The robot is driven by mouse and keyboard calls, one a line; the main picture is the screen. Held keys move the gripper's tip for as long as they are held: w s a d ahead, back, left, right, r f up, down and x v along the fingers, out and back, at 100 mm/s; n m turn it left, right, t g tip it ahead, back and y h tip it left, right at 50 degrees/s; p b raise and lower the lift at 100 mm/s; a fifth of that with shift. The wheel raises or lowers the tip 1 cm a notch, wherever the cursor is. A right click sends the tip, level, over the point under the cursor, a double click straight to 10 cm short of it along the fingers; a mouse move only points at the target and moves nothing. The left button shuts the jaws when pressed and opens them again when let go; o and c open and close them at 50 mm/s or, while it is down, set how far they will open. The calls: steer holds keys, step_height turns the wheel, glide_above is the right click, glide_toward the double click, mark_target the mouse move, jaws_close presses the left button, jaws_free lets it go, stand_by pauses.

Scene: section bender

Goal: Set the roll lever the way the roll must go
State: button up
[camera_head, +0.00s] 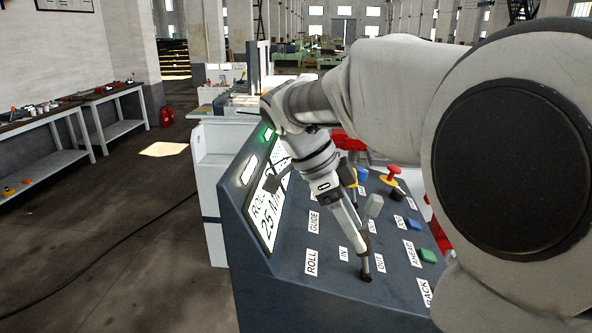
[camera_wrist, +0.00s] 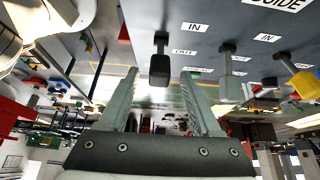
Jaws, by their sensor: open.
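The roll lever (camera_head: 365,264) has a dark knob and stands on the sloping console by the ROLL, IN and OUT labels. Its knob (camera_wrist: 160,70) also shows in the wrist view, between the lines of my two fingers. My gripper (camera_head: 357,238) reaches down to the lever from the upper left. Its fingers (camera_wrist: 162,78) are open; I cannot tell if they touch the knob. The lever's lean is unclear. The display (camera_head: 264,208) reads ROLL and 25 M; my arm hides the rest.
A grey-knobbed lever (camera_head: 373,206) stands just behind, in the GUIDE row. A red stop button (camera_head: 391,174), a blue button (camera_head: 413,224) and a green button (camera_head: 428,256) lie to the right. A green lamp (camera_head: 268,134) glows.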

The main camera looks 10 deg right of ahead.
steer(key=p+v, duration=0.1)
steer(key=v, duration=1.4)
steer(key=shift+r, duration=0.2)
steer(key=shift+a, duration=0.1)
